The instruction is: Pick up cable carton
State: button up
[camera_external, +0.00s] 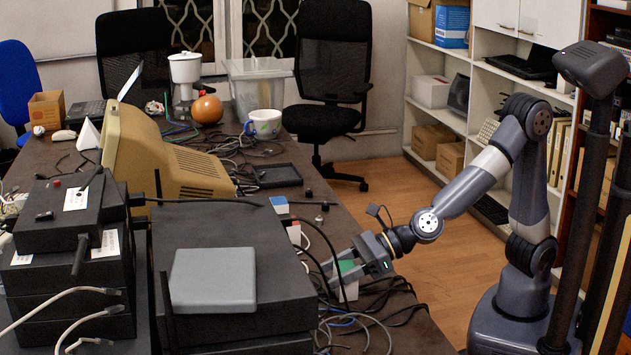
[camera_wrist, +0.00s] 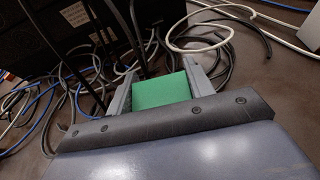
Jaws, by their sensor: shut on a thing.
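A small carton with a green top and white sides, which I take for the cable carton (camera_external: 349,290), is at the right edge of the table beside the dark box. My gripper (camera_external: 345,266) reaches in from the right and is shut on it. In the wrist view the carton's green top (camera_wrist: 161,91) sits between the two grey fingers of my gripper (camera_wrist: 160,78), one at each side. The carton's lower part is hidden there. I cannot tell whether its bottom touches the table.
A large dark equipment box (camera_external: 230,244) with a grey case (camera_external: 213,280) on top stands just left of the carton. Loose cables (camera_external: 375,300) lie around it. A blue-and-white carton (camera_external: 280,205) and a red-and-white carton (camera_external: 294,233) stand farther back.

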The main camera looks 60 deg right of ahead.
aim_at(338, 267)
notch_tip(338, 267, up, 10)
jog(key=p, duration=0.7)
jog(key=w+d+r+m+t+h+p, duration=0.15)
jog(key=w+d, duration=0.25)
jog(key=w, duration=0.4)
jog(key=w+d+m+h+p, duration=0.2)
jog(key=w+d, duration=0.2)
jog(key=w, duration=0.5)
jog(key=w+d+m+t+h+p, duration=0.15)
jog(key=w+d, duration=0.25)
jog(key=w, duration=0.4)
jog(key=w+d+f+m+h+p, duration=0.1)
jog(key=w+d+m+h+p, duration=0.1)
jog(key=w+d, duration=0.65)
jog(key=w+d+m+h+p, duration=0.1)
jog(key=w+d+h+p, duration=0.1)
jog(key=w+d, duration=0.65)
jog(key=shift+m+t, duration=0.3)
jog(key=shift+t, duration=0.1)
jog(key=shift+s+d+f+b, duration=0.3)
jog(key=shift+d+f+b, duration=0.25)
jog(key=shift+f+b, duration=0.9)
jog(key=shift+s+d+f+b, duration=0.45)
jog(key=shift+f+b, duration=0.5)
jog(key=shift+f, duration=1.05)
jog(key=shift+s+d+f+b, duration=0.2)
jog(key=shift+d+f+b, duration=0.45)
jog(key=shift+f+b, duration=0.8)
jog(key=shift+f, duration=0.35)
